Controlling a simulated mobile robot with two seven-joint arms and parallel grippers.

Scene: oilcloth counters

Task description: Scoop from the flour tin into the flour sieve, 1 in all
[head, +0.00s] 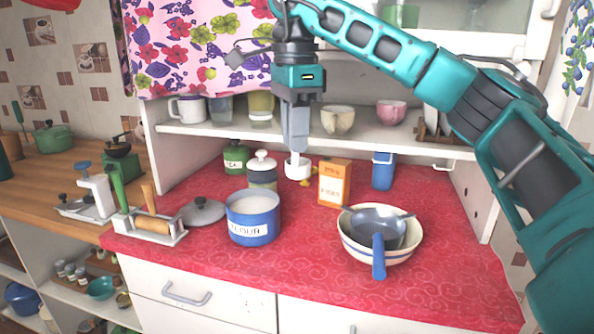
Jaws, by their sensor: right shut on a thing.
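My right gripper (295,148) points down, shut on a small white scoop (298,169). The scoop hangs behind and right of the tin and left of the sieve, above the counter. Whether it holds flour I cannot tell. My left gripper is out of view.
A grey lid (203,212) lies left of the tin. Behind stand a green tin (236,158), a white-lidded jar (262,172), an orange box (334,183) and a blue container (383,172). A shelf (375,136) with mugs runs above. The front oilcloth is clear.

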